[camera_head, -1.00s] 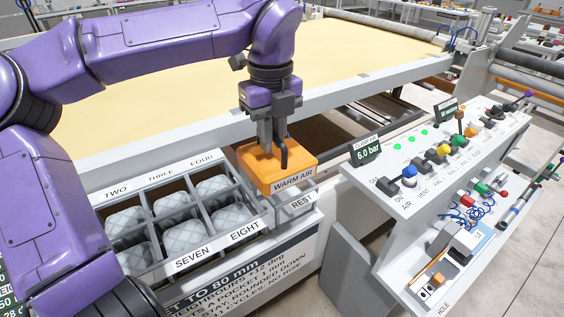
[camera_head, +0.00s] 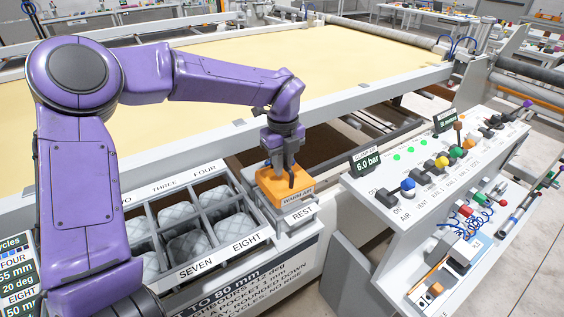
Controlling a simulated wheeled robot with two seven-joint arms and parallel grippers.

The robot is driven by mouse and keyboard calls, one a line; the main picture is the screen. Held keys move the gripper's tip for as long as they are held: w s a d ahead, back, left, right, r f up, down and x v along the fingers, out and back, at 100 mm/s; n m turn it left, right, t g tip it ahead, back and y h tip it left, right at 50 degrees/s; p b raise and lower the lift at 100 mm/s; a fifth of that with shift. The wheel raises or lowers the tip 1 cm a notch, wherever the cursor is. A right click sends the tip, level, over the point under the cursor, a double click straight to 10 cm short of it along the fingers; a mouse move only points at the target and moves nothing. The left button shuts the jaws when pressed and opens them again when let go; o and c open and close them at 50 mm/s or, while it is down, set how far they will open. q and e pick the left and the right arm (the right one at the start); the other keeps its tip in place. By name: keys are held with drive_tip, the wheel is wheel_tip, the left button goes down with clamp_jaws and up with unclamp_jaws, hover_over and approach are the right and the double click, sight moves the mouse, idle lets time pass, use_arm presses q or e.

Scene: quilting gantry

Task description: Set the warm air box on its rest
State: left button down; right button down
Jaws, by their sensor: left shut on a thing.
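The orange warm air box (camera_head: 272,196) is at the centre of the head view, level, with its "WARM AIR" label facing the front. My left gripper (camera_head: 284,173) points down from above and is shut on the top of the box; its fingers hide what they hold there. The rest (camera_head: 303,214), a light grey holder with a "REST" label, is directly under the box, at the right end of the pocket rack. The box looks lined up with the rest and very low over it or in it; I cannot tell whether it bears on it. My right gripper is not in view.
The grey rack (camera_head: 222,254) with quilted pads in its pockets stands left of the rest. A sloped control panel (camera_head: 420,185) with coloured knobs and a 6.0 bar display (camera_head: 367,162) stands to the right. The yellow quilting bed (camera_head: 200,110) lies behind.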

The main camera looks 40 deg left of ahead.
use_arm(q)
drive_tip(key=shift+f, duration=0.1)
drive_tip(key=shift+f+b, duration=0.5)
drive_tip(key=shift+b, duration=0.1)
drive_tip(key=c, duration=1.1)
unclamp_jaws()
drive_tip(key=shift+s, duration=0.1)
drive_tip(key=shift+r, duration=0.15)
wheel_tip(320, 180, up, 13)
drive_tip(key=shift+r, duration=0.1)
